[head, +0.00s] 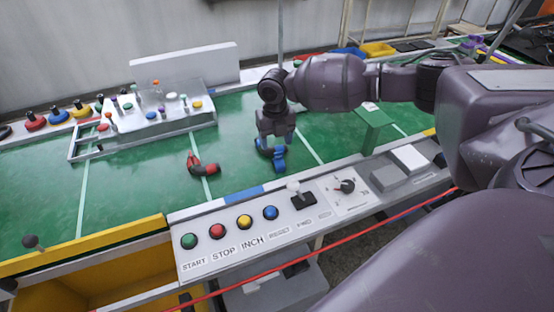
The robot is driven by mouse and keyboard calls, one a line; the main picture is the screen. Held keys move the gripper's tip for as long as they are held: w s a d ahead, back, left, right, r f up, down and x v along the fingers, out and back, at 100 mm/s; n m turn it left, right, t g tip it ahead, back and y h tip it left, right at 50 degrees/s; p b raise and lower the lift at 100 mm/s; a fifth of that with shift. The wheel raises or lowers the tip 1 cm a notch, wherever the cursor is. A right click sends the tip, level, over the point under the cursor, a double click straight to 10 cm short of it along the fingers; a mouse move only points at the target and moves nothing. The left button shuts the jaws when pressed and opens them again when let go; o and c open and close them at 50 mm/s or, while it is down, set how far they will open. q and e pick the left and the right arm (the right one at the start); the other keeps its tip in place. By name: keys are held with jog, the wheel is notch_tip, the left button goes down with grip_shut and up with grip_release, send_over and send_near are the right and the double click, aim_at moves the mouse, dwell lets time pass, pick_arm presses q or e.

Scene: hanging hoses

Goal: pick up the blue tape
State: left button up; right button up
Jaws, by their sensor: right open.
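A blue object (279,163) that looks like the blue tape lies on the green table, right of its middle. My right gripper (274,142) points down directly over it, jaws open. The fingers cover part of the blue object, and I cannot tell whether they touch it. My left gripper is out of view.
A red and black object (203,167) lies on the green surface (130,190) to the left. A white panel with coloured knobs (155,115) stands behind it. A control console (225,245) runs along the front edge. A green block (372,125) stands to the right.

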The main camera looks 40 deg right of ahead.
aim_at(279, 159)
notch_tip(279, 159, down, 2)
jog(key=shift+f, duration=0.1)
jog(key=f, duration=0.4)
jog(key=shift+s+d+f+b, duration=0.1)
jog(key=shift+s+d+b, duration=0.15)
jog(key=shift+d+b, duration=0.15)
jog(key=shift+f, duration=0.55)
jog(key=shift+r, duration=0.1)
jog(key=c, duration=1)
